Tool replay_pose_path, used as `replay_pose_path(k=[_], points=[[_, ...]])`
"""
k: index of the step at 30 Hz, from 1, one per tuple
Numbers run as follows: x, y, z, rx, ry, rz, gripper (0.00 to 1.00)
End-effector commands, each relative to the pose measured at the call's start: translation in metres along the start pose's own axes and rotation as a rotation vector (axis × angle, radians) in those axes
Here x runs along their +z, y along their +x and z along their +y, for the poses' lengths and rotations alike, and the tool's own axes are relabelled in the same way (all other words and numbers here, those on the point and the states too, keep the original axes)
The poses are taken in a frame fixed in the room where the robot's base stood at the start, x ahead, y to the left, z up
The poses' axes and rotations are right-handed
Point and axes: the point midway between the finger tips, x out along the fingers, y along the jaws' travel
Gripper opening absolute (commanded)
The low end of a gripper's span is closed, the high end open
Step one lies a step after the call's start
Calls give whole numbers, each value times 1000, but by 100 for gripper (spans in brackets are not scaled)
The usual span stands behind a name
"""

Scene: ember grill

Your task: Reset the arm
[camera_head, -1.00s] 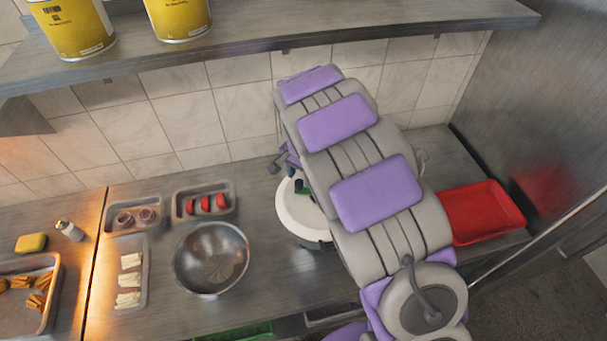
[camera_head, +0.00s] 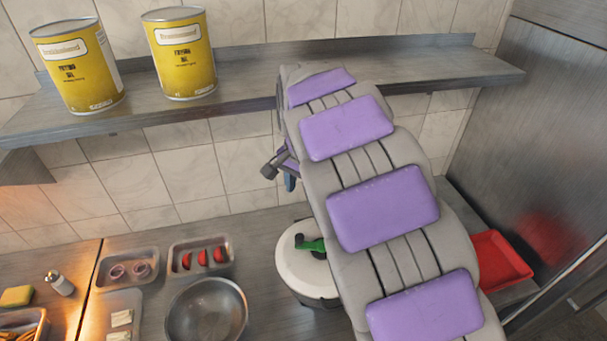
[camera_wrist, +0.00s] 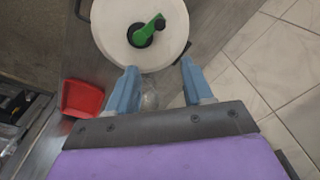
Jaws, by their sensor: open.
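My gripper (camera_wrist: 156,92) shows in the wrist view with its two blue fingers apart and nothing between them. In the head view my grey and purple arm rises over the counter, and its end is near the tiled wall, mostly hidden behind the arm. Below the gripper is a round white-lidded pot (camera_head: 305,272) with a green and black handle on top. The lid also shows at the top of the wrist view (camera_wrist: 110,25), apart from the fingers.
A metal shelf (camera_head: 240,88) with two yellow frying oil cans (camera_head: 180,55) crosses the wall near my arm. A steel bowl (camera_head: 206,312), a tray with red slices (camera_head: 201,272) and a red tray (camera_head: 502,258) sit on the counter.

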Motion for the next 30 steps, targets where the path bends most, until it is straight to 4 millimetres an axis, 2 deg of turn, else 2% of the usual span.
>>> replay_pose_path(k=[5, 8, 14, 18, 23, 30], points=[[-2, -2, 7, 0, 0, -1, 51], [0, 0, 24, 7, -6, -1, 51], [21, 9, 95, 39, -50, -16, 51], [47, 21, 147, 60, -105, -41, 51], [85, 41, 203, 71, -187, -82, 51], [155, 83, 274, 72, -349, -149, 51]])
